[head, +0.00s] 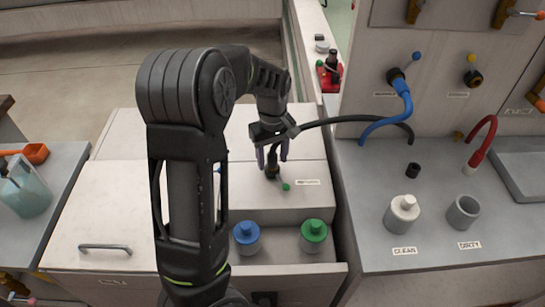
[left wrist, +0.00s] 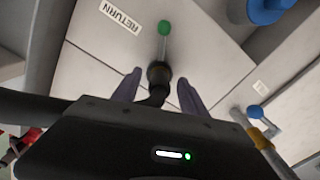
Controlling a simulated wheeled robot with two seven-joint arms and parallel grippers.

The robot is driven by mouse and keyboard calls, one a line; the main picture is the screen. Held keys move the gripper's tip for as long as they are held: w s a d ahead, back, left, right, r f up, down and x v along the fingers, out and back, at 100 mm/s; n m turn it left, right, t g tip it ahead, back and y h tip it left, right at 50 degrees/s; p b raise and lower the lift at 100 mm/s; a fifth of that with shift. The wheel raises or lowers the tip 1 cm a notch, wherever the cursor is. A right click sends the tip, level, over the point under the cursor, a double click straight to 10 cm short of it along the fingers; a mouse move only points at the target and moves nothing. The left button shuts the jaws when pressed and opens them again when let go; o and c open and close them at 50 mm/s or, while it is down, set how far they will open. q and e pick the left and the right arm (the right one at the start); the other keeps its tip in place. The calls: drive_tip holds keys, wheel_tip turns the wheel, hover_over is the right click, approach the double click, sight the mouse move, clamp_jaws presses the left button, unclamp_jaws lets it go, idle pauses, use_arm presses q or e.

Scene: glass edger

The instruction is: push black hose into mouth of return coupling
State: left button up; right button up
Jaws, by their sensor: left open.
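The black hose (head: 345,119) arcs from the right panel side to my left gripper (head: 272,157). In the left wrist view the hose (left wrist: 155,96) comes down between the two purple fingers (left wrist: 160,78), which stand apart on either side of it. The hose end meets the dark return coupling (left wrist: 158,71), which is also visible in the head view (head: 272,170) on the pale cabinet top. How deep the hose sits in the mouth cannot be told. A green-tipped lever (left wrist: 164,38) and a RETURN label (left wrist: 121,16) are beside the coupling. My right gripper is out of view.
A blue hose (head: 403,100) and a red hose (head: 483,140) are at the right panel. Blue (head: 246,236) and green (head: 314,235) capped bottles stand in front of the coupling. Two containers stand by the CLEAN and DIRTY labels on the right counter.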

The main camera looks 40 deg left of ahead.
use_arm(q)
wheel_tip(320, 180, up, 8)
drive_tip(key=shift+f, duration=0.15)
idle(1.1)
